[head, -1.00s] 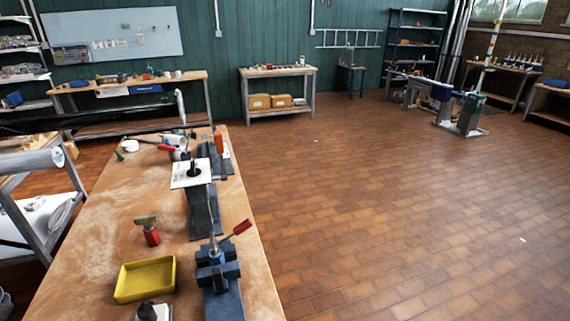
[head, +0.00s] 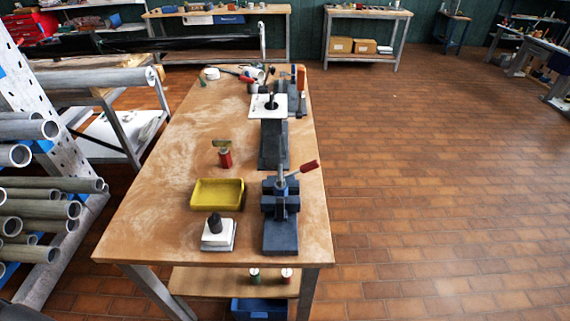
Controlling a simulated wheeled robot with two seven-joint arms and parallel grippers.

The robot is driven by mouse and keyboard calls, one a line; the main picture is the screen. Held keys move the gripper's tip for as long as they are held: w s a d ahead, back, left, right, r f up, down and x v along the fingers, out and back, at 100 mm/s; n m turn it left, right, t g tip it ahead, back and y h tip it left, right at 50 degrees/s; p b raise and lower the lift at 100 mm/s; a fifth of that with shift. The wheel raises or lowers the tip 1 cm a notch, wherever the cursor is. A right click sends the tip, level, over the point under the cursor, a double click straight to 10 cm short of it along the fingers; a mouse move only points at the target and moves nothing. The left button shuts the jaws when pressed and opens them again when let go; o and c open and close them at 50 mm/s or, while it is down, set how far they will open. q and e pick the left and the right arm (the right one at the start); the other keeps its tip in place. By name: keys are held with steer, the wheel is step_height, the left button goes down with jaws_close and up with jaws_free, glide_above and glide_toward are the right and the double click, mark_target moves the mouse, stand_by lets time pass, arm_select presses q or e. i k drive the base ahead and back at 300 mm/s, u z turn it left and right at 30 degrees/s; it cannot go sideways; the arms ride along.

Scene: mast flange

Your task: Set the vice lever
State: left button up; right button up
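A dark blue vice (head: 281,208) stands at the near right corner of the wooden workbench (head: 180,170). A thin grey upright piece rises from the top of the vice. Neither of my grippers shows in the head view, and nothing touches the lever.
A yellow tray (head: 218,194), a white block with a black knob (head: 219,234) and a red-based tool (head: 224,154) stand left of the vice. A pipe rack (head: 50,190) is at the left. The tiled floor (head: 450,190) right of the bench is clear.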

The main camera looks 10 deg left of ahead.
mark_target(315, 164)
steer(key=u, duration=2.5)
steer(key=k, duration=1.25)
steer(key=z, duration=1.45)
steer(key=i, duration=0.5)
steer(key=z, duration=0.05)
